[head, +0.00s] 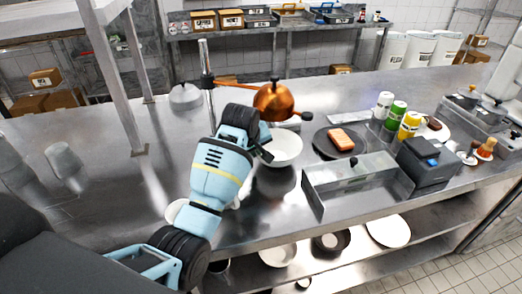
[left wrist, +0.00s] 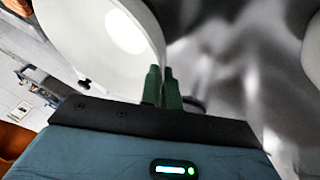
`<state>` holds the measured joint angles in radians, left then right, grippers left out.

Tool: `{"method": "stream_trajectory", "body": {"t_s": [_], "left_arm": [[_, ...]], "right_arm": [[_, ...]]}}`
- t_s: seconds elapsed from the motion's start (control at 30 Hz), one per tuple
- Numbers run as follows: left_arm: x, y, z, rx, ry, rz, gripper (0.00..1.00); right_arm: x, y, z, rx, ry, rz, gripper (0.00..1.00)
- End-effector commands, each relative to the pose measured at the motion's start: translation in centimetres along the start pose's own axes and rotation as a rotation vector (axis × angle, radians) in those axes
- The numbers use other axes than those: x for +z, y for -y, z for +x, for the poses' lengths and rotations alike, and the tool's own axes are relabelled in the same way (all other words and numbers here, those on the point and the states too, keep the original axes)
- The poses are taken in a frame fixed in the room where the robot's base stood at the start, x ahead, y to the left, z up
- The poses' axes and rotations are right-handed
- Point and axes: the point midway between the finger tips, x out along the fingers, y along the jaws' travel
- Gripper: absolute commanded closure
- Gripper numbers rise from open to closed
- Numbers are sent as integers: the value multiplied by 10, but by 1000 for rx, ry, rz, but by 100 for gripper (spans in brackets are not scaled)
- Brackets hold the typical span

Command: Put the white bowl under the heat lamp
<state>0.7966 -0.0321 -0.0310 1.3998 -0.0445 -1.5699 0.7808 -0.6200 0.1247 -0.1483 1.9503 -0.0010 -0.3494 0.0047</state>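The white bowl (head: 287,147) is in the middle of the head view, just below the copper heat lamp (head: 273,103) in the picture. A dark reflection shows beneath it on the steel counter, so it appears raised. My left gripper (head: 264,155) is at the bowl's left side. In the left wrist view, the bowl (left wrist: 95,35) fills the upper left and its rim runs down to the green fingertips (left wrist: 162,88), which are close together on the rim. I cannot tell how far the bowl is from directly under the lamp. My right gripper is not in view.
A dark plate (head: 322,148) with an orange-brown food piece, several bottles (head: 398,112) and a steel tray (head: 335,197) stand to the right. A pale dish (head: 175,210) is partly hidden behind my left arm. A lamp post (head: 206,70) rises behind.

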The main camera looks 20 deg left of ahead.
Motion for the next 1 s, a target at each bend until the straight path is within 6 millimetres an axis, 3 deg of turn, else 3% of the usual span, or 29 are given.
{"method": "stream_trajectory", "body": {"t_s": [0.1,0.53,0.7,1.0], "left_arm": [[11,4,7,-1,0,-2,100],[14,6,11,-1,0,-2,100],[14,7,12,-3,1,-2,76],[13,6,11,-3,1,-2,74]], "right_arm": [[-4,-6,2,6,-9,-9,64],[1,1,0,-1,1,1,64],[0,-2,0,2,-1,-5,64],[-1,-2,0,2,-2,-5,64]]}}
